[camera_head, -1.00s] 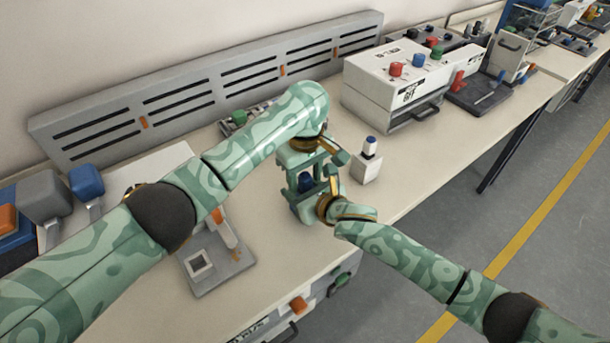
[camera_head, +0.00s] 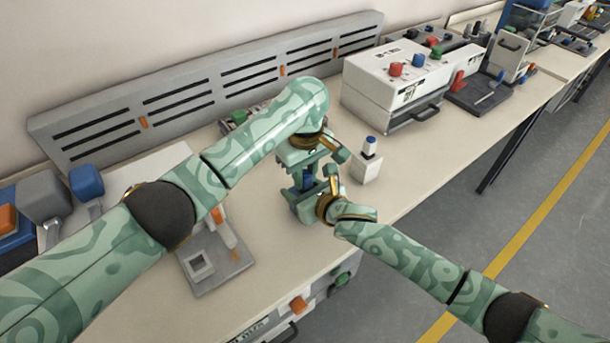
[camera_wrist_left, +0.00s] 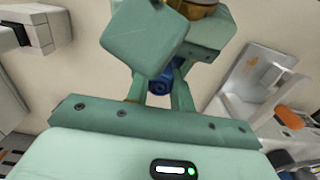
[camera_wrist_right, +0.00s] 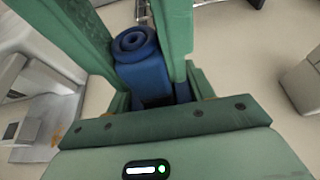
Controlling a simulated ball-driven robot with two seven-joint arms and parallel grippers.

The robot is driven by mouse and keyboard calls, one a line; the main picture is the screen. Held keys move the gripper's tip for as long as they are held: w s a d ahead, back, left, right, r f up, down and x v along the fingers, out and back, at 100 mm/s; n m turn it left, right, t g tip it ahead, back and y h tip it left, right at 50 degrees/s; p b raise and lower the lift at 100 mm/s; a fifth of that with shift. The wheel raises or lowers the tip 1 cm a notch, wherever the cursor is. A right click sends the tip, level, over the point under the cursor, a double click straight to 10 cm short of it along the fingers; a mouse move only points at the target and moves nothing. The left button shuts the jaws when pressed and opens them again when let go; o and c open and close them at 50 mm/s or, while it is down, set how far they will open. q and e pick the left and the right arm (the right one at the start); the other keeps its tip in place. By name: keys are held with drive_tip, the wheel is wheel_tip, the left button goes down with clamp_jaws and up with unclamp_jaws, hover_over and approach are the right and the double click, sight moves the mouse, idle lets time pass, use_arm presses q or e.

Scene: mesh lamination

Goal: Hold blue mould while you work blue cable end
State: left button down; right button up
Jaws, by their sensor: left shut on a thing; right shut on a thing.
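My left gripper (camera_head: 303,164) comes down from above and my right gripper (camera_head: 308,190) comes in from the right; they meet close together above the bench. Blue shows between them (camera_head: 307,178). In the right wrist view a blue block with a round, ringed end (camera_wrist_right: 137,68) sits between the right fingers, which are shut on it. In the left wrist view a blue round piece (camera_wrist_left: 157,86) shows between the left fingers, partly hidden by the green right gripper. I cannot tell which blue part is the mould and which the cable end.
A small white block with a blue-topped post (camera_head: 367,165) stands just right of the grippers. A grey fixture with a square opening (camera_head: 203,264) lies at the front left. A white box with coloured knobs (camera_head: 390,85) stands at the back right. A slotted grey panel (camera_head: 215,85) runs behind.

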sight(305, 175)
use_arm(q)
drive_tip(key=shift+r, duration=3.45)
use_arm(e)
drive_tip(key=o, duration=1.5)
drive_tip(key=shift+c, duration=0.2)
use_arm(q)
drive_tip(key=shift+s+f, duration=0.1)
use_arm(e)
drive_tip(key=v, duration=1.2)
drive_tip(key=shift+f, duration=0.2)
